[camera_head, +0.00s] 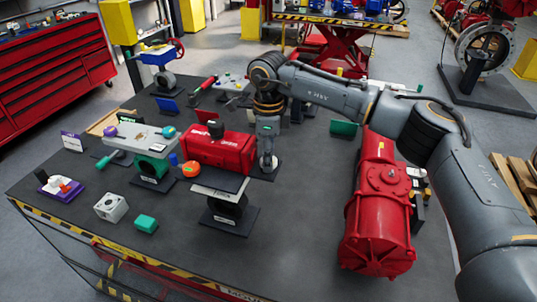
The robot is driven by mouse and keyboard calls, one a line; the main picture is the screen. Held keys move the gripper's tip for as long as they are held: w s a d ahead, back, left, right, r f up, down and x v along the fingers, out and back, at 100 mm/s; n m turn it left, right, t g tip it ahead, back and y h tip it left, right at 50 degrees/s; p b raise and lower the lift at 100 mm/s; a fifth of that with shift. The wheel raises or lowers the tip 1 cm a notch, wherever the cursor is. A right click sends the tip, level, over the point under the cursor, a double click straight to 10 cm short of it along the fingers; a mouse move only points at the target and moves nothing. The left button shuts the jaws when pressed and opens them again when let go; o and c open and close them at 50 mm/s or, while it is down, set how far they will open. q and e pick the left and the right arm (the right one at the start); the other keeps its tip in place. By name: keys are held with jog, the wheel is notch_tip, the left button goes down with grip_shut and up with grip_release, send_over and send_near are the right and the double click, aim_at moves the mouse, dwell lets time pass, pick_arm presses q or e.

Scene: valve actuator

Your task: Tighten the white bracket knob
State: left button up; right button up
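A white bracket (142,136) with small purple and blue knobs on top sits on a green valve at the left of the table. A second pale bracket (231,81) with small coloured knobs stands farther back. Which knob is the white bracket knob is not clear. My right arm comes in from the right, and its wrist is over the middle of the table. Contact cannot be told. My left gripper is not in view.
A red box-shaped actuator (219,151) stands on a valve in front of my wrist. A large red cylinder actuator (378,222) lies at the right under my arm. The front middle table is clear.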

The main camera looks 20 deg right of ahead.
jog(key=shift+f+m+b, duration=0.2)
jog(key=shift+m+b, duration=1.2)
jog(key=shift+b, duration=0.05)
jog(key=shift+m+b, duration=0.85)
jog(key=shift+m, duration=0.25)
jog(key=shift+r+m+b, duration=0.15)
jog(key=shift+m+b, duration=0.5)
jog(key=shift+m, duration=0.45)
jog(key=o, duration=1.1)
jog(key=shift+o, duration=0.2)
